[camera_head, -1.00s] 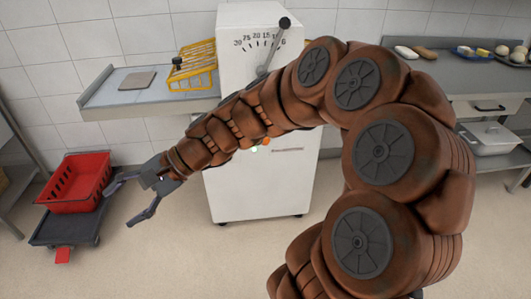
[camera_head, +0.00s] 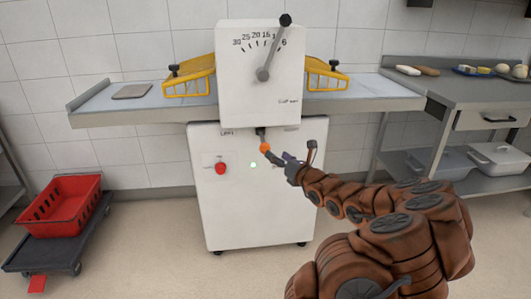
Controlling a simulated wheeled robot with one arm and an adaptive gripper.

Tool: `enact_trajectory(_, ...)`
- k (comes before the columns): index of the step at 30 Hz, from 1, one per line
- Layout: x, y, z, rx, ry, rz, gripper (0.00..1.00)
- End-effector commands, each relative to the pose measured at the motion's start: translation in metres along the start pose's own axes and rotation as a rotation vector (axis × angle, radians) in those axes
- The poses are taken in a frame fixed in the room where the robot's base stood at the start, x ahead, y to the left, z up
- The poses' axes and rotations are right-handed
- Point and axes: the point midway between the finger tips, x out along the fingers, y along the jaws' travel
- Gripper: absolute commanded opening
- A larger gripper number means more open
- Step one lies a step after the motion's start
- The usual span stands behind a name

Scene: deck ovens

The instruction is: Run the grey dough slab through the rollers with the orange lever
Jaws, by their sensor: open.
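The grey dough slab (camera_head: 133,91) lies flat on the left table (camera_head: 88,112) of the dough sheeter (camera_head: 258,75). The orange lever (camera_head: 265,148) is a ball on a short dark stem under the machine's head, at the front. My gripper (camera_head: 293,154) is open just to the right of the orange ball. Its fingers are small and partly overlap the arm in this view, so I cannot tell whether one touches the ball. The rollers are hidden inside the white housing.
A yellow guard flanks the head on each side (camera_head: 190,78) (camera_head: 326,75). A black-knobbed thickness lever (camera_head: 275,48) and a red button (camera_head: 221,168) are on the machine's front. A red crate (camera_head: 62,207) on a dolly stands at left. A bench (camera_head: 450,100) with bread and trays stands at right.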

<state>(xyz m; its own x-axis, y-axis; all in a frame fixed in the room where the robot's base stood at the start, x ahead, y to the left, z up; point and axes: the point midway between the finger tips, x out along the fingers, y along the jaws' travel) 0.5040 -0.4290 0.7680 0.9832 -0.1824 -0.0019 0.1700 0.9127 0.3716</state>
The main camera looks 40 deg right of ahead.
Motion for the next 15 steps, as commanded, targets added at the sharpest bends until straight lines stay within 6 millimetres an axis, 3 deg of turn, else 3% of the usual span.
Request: enact_trajectory(15,0.055,0.003,-0.002,-0.006,0.003,0.007,0.65)
